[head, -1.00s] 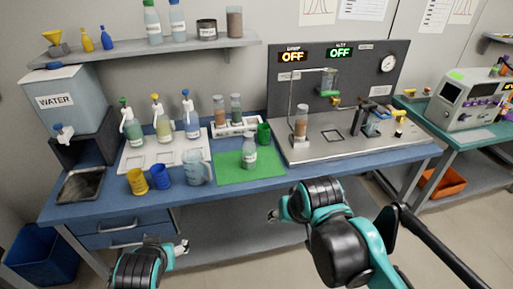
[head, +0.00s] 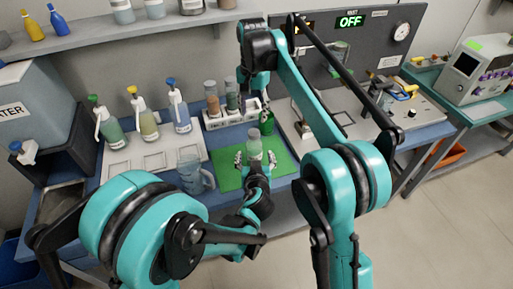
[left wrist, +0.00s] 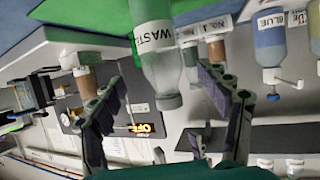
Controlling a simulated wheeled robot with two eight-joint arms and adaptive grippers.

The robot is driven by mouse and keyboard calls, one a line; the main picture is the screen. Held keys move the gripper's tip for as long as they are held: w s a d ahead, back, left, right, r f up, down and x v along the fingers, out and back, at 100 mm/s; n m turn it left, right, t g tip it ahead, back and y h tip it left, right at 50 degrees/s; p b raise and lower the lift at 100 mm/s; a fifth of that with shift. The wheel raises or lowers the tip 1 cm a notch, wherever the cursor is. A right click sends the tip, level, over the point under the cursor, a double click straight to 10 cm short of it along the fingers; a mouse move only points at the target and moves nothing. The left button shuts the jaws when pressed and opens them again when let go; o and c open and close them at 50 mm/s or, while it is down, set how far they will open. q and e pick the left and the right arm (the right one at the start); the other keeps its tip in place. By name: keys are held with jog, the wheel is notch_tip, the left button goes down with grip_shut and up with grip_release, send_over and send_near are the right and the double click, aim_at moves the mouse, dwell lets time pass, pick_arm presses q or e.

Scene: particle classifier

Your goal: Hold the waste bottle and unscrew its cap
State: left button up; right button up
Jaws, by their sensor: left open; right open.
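The waste bottle (head: 254,146) stands upright on the green mat (head: 229,178), its pale cap on top. In the left wrist view the bottle (left wrist: 158,45), labelled WASTE, appears upside down with its cap (left wrist: 168,101) toward the bottom. My left gripper (head: 255,159) is open at the bottle, one finger on either side. In the left wrist view, gaps show between the bottle and both fingers. My right gripper (head: 259,94) points down above and behind the bottle, apart from its cap. Its fingers are small and partly hidden.
A clear beaker (head: 194,175) stands left of the mat. A green cup (head: 266,123) is close behind the bottle. A white rack (head: 228,119) with vials and several spray bottles stand further back left. The apparatus panel (head: 400,50) is at the back right.

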aim_at(254, 151)
pick_arm(q)
jog(key=x, duration=0.7)
jog(key=shift+c, duration=0.3)
